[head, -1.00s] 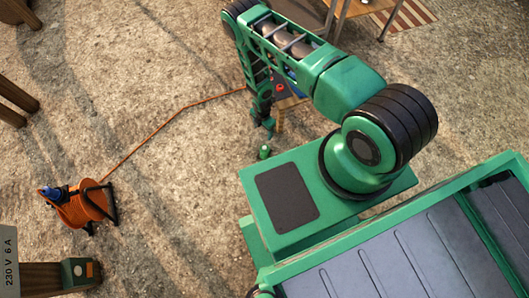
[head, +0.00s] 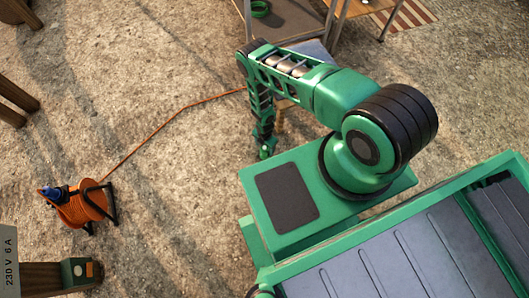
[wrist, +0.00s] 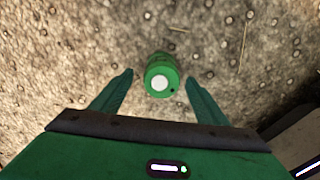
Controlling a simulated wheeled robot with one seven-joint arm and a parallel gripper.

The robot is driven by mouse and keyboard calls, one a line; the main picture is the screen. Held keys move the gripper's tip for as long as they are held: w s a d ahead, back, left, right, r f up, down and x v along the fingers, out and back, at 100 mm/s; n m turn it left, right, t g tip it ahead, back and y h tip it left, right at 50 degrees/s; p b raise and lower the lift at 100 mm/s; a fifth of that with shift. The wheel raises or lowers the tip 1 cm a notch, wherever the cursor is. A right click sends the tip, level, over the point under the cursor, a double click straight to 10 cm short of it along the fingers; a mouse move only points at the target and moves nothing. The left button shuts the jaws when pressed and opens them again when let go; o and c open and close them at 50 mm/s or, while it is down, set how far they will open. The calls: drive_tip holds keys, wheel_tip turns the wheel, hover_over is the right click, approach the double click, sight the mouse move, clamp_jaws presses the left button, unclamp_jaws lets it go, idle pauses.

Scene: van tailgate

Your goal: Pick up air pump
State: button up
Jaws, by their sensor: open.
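The air pump appears to be a small green cylinder (wrist: 160,65) with a white disc and a small dark dot on its end, on the gravelly ground in the wrist view. My gripper (wrist: 159,76) is open, one finger on each side of the cylinder, with visible gaps on both sides. In the head view my gripper (head: 265,142) points down at the ground just beyond my base, and it largely hides the cylinder there. I cannot tell the exact height of the fingers above the ground.
An orange cable reel (head: 82,208) stands at the left, its cable running across the ground towards my arm. A table (head: 285,20) with a green ring (head: 261,8) stands at the top. Wooden posts are at the left edge. Ground left of my gripper is open.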

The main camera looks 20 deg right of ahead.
drive_tip(key=shift+s+f, duration=0.15)
drive_tip(key=shift+f, duration=1.7)
drive_tip(key=c, duration=1.4)
drive_tip(key=shift+o, duration=0.2)
drive_tip(key=shift+r, duration=0.15)
